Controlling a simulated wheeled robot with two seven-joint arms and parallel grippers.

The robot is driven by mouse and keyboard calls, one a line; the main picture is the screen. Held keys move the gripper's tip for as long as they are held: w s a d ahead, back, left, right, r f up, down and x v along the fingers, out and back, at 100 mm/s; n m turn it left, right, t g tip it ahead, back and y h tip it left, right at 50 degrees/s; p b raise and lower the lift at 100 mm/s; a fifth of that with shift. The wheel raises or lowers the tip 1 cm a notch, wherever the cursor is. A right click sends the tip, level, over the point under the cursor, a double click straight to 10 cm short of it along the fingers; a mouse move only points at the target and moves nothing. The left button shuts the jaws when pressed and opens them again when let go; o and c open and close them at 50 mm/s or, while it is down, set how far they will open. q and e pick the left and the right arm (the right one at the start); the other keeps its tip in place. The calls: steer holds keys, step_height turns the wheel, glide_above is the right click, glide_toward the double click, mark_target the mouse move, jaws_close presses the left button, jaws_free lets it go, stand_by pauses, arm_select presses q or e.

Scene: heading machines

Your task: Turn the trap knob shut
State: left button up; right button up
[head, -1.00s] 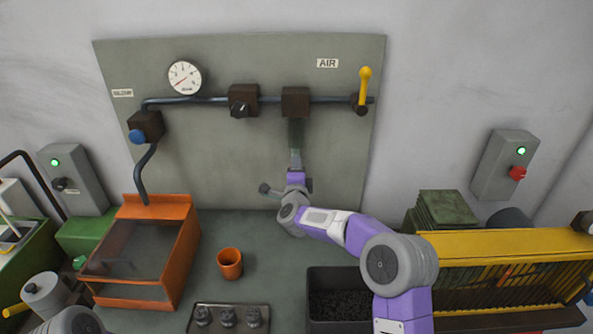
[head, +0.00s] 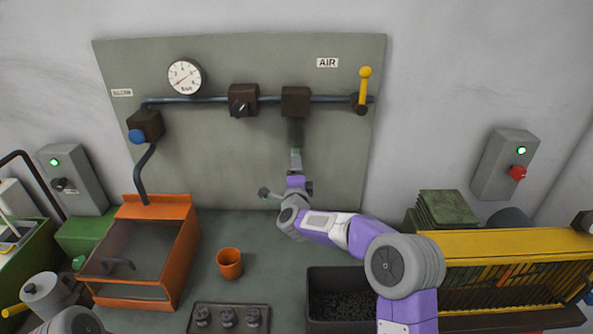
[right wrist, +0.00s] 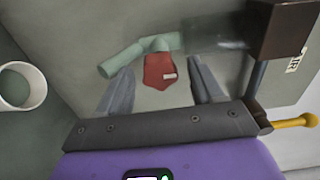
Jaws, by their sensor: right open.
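The trap hangs from a brown block (head: 296,101) on the air pipe, with a dark translucent bowl (head: 296,132) below it. In the right wrist view the bowl (right wrist: 215,33) is at the top, with a pale green bent outlet (right wrist: 125,60) at its end. A red piece with a white mark (right wrist: 160,72), which looks like the trap knob, sits beside this outlet. My right gripper (head: 296,156) is just below the bowl. In the wrist view its open fingers (right wrist: 161,78) stand on either side of the red piece, with gaps. My left gripper is out of view.
A yellow lever (head: 365,85) is right of the trap, and a black knob (head: 240,107) is left. On the bench are an orange cup (head: 229,263), an orange box (head: 180,240) and a dark bin (head: 318,270). The panel below the pipe is otherwise clear.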

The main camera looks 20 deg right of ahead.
steer(key=v, duration=0.6)
steer(key=shift+r, duration=0.1)
